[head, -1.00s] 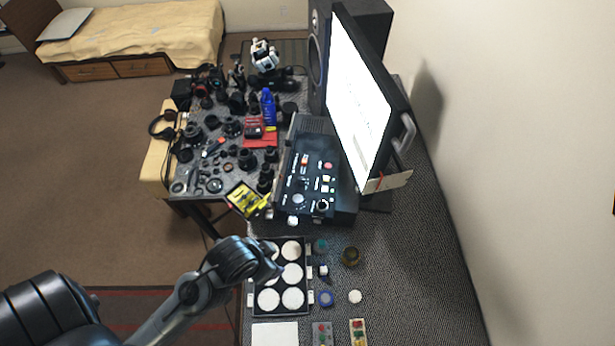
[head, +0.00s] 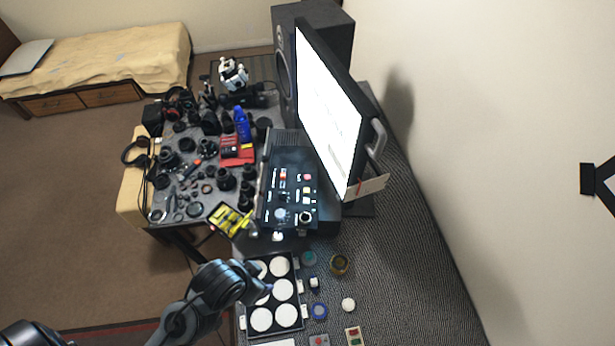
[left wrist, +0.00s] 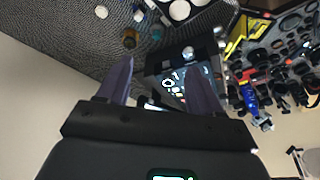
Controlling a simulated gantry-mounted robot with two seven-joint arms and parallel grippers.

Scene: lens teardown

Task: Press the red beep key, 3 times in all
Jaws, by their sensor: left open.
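A black control console (head: 290,185) with small coloured keys stands below the monitor. One pinkish-red key (head: 307,177) shows near its right side. A small grey box (head: 318,341) with a red key and a pale box (head: 354,337) with coloured keys lie at the bottom edge. I cannot read which red key is the beep key. My left gripper (head: 264,284) is over the tray's left part, nearer me than the console and touching no key that I can see. In the left wrist view its two fingers (left wrist: 162,64) are apart and empty, with the console (left wrist: 183,84) beyond them.
A tray (head: 300,287) with several white discs lies under my left gripper. Small jars and caps stand to its right. The monitor (head: 335,105) rises behind the console's right side. Camera parts crowd the table at left. The dark mat at right is bare.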

